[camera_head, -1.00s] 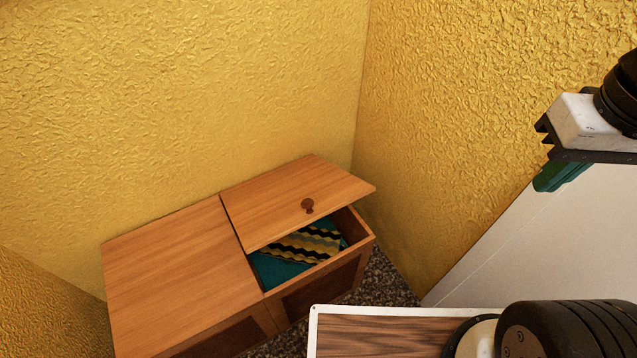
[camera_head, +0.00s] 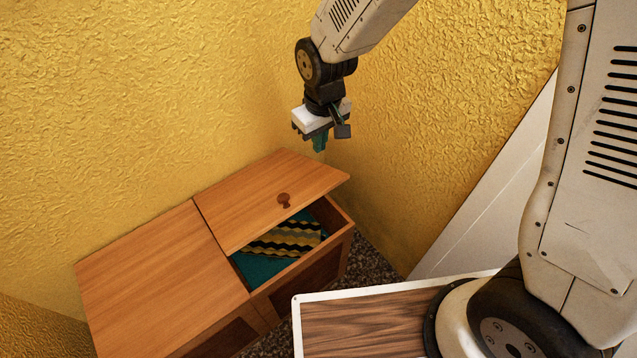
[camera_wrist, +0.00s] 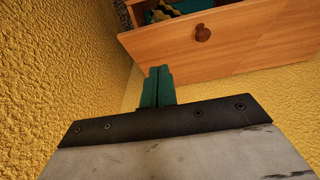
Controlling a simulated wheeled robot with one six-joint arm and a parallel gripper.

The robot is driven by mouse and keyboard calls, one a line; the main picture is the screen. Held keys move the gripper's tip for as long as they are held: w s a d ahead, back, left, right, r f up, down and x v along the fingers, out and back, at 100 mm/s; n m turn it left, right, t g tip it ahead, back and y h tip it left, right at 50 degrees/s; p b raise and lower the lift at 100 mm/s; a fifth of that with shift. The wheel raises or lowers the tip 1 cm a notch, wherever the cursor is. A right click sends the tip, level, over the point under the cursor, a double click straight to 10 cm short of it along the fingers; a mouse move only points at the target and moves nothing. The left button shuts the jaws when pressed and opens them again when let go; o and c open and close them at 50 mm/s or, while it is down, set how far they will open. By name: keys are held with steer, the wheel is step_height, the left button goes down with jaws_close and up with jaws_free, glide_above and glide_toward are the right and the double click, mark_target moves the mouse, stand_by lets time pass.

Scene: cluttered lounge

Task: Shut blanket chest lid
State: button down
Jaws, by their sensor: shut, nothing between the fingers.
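The wooden blanket chest (camera_head: 150,275) stands in the corner against the yellow wall. Its right-hand lid (camera_head: 265,200) is raised partway, with a gap along the front and right edges. Teal and striped blankets (camera_head: 285,240) lie inside the open compartment. My gripper (camera_head: 319,145), with green fingers, is shut and empty above the lid's back right part, apart from it. In the wrist view the shut fingers (camera_wrist: 157,75) point toward the lid's edge.
Textured yellow walls (camera_head: 440,100) meet close behind and right of the chest. A white panel (camera_head: 490,210) leans at the right. Dark speckled floor (camera_head: 372,260) shows in a narrow strip beside the chest.

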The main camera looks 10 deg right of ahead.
steer(key=a+f, duration=0.1)
steer(key=f, duration=0.1)
glide_above(318, 192)
steer(key=w, duration=0.1)
steer(key=f, duration=0.6)
steer(key=a+f, duration=0.1)
steer(key=f, duration=0.2)
steer(key=shift+w+f, duration=0.1)
steer(key=shift+w, duration=0.1)
steer(key=shift+s+d+f, duration=0.2)
steer(key=shift+s+f, duration=0.05)
steer(key=shift+f, duration=0.35)
steer(key=shift+s+d+f, duration=0.15)
steer(key=shift+s+f, duration=0.1)
steer(key=shift+f, duration=0.3)
steer(key=shift+s+d+f, duration=0.2)
steer(key=shift+s+f, duration=0.1)
steer(key=shift+f, duration=0.4)
